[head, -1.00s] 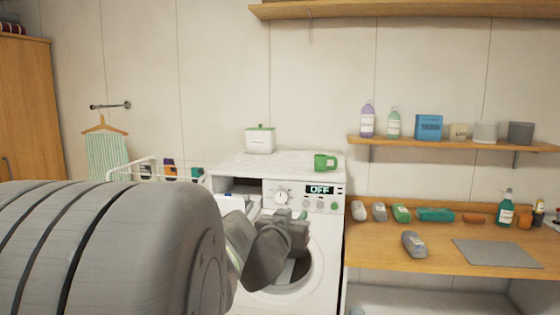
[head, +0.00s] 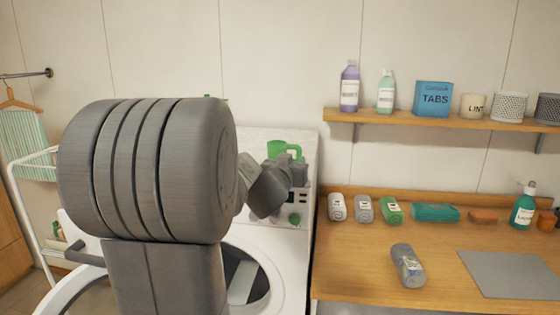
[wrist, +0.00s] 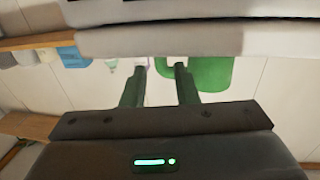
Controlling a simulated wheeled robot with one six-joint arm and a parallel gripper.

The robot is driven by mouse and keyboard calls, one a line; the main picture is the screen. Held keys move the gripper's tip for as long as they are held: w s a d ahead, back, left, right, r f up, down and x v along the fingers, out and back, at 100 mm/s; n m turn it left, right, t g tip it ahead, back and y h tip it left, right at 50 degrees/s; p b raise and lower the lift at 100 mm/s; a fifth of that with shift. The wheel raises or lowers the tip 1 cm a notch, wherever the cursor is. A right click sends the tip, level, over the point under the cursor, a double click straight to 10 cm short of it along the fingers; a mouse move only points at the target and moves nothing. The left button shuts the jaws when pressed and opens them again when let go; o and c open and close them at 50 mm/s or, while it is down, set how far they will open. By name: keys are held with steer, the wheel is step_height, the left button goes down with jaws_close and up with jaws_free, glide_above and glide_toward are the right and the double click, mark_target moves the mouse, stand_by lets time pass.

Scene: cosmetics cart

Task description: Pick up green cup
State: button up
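The green cup (head: 284,149) stands on the light top of the washing machine, its handle toward the right. Its lower part is partly hidden by my gripper (head: 292,170) in the head view. In the wrist view, which looks upside down, the cup (wrist: 212,73) is just right of and beyond the fingers. My gripper (wrist: 164,70) has its two fingers apart. The handle shows near the gap between the fingertips; I cannot tell whether it lies between them. I see no firm contact.
The washing machine (head: 291,257) has its door open at lower left. A wooden counter (head: 350,255) with several wrapped items and a grey mat (head: 508,274) is at right. Above it, a shelf (head: 450,121) holds bottles and boxes. A drying rack (head: 22,190) stands at left.

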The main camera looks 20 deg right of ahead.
mark_target(298, 154)
steer(key=shift+x, duration=2.3)
steer(key=shift+r, duration=0.2)
jaws_close()
steer(key=shift+r, duration=0.1)
step_height(298, 154, up, 10)
steer(key=p, duration=0.6)
steer(key=shift+p, duration=0.3)
